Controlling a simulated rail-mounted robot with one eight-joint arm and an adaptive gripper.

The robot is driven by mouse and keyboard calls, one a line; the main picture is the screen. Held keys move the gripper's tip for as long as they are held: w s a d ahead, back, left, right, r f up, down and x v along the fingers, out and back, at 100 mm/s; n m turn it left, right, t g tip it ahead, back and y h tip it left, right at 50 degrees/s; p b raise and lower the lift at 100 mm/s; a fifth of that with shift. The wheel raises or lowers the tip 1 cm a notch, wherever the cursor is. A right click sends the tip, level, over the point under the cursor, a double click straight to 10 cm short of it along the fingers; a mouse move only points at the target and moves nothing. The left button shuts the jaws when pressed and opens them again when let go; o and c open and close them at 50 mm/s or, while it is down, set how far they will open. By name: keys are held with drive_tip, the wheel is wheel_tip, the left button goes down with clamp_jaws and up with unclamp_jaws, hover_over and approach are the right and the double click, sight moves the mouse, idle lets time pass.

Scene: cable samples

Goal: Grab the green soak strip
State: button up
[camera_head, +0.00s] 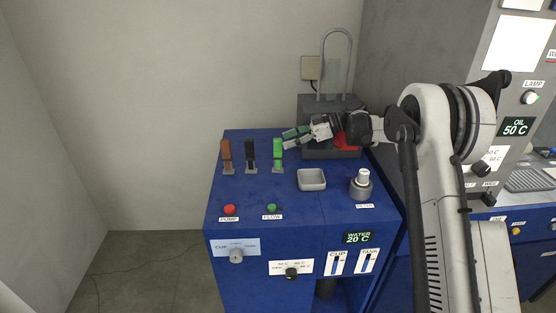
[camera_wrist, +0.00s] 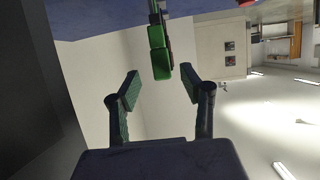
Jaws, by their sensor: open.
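The green soak strip (camera_head: 278,148) stands upright in a small holder on the blue bench, at the right end of a row of strips. My gripper (camera_head: 289,138) is at the back of the bench, just right of the strip and near its upper part in the head view. In the wrist view the green strip (camera_wrist: 161,62) lies ahead, between the lines of the two fingers and beyond their tips. My gripper (camera_wrist: 160,90) is open with nothing between its fingers. I cannot tell the exact gap to the strip.
A brown strip (camera_head: 226,151) and a black strip (camera_head: 250,152) stand left of the green one on the blue bench (camera_head: 285,200). A grey tray (camera_head: 311,180) and a filter knob (camera_head: 361,184) are in front. A grey sink unit (camera_head: 317,108) stands behind.

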sight(278, 143)
drive_tip(key=x, duration=0.4)
drive_tip(key=shift+s+a+f, duration=0.1)
drive_tip(key=shift+a, duration=0.05)
clamp_jaws()
